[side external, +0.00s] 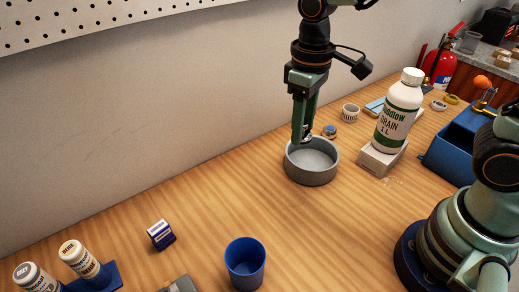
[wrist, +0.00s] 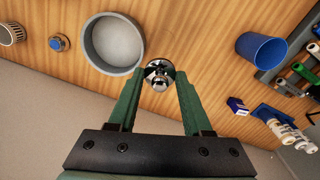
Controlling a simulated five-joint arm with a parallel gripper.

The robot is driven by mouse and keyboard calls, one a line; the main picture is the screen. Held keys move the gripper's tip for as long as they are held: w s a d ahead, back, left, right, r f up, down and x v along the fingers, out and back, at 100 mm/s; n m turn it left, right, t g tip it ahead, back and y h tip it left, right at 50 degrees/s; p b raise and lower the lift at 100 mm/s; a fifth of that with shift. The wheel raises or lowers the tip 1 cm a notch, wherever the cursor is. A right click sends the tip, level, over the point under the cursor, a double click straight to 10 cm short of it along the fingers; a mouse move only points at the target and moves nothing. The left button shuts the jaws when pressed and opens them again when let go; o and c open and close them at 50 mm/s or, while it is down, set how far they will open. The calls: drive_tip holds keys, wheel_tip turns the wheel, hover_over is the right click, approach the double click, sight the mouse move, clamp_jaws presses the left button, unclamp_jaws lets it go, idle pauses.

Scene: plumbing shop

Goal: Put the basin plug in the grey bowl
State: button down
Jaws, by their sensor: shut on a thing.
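The grey bowl (side external: 312,176) stands upright on the wooden table, and its visible inside is empty. My gripper (side external: 302,139) points down over the bowl's back rim in the side view. In the wrist view my gripper (wrist: 158,80) is shut on the shiny chrome basin plug (wrist: 158,70), held between the fingertips. The bowl (wrist: 88,64) lies just left of the plug there. In the side view the plug is small and partly hidden by the fingers; whether it touches the rim I cannot tell.
A white drain bottle (side external: 398,115) stands on a block right of the bowl. A blue-topped round part (side external: 329,131) and a white basket (side external: 350,113) are behind it. A blue cup (side external: 245,264) and small blue box (side external: 161,234) stand in front. The table left of the bowl is clear.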

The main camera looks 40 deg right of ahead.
drive_tip(key=w+d+f+m, duration=0.3)
drive_tip(key=w+d+m, duration=0.1)
drive_tip(key=d, duration=0.5)
hover_over(310, 165)
drive_tip(key=shift+f, duration=5.55)
drive_tip(key=shift+c, duration=1.3)
unclamp_jaws()
wheel_tip(310, 165, up, 7)
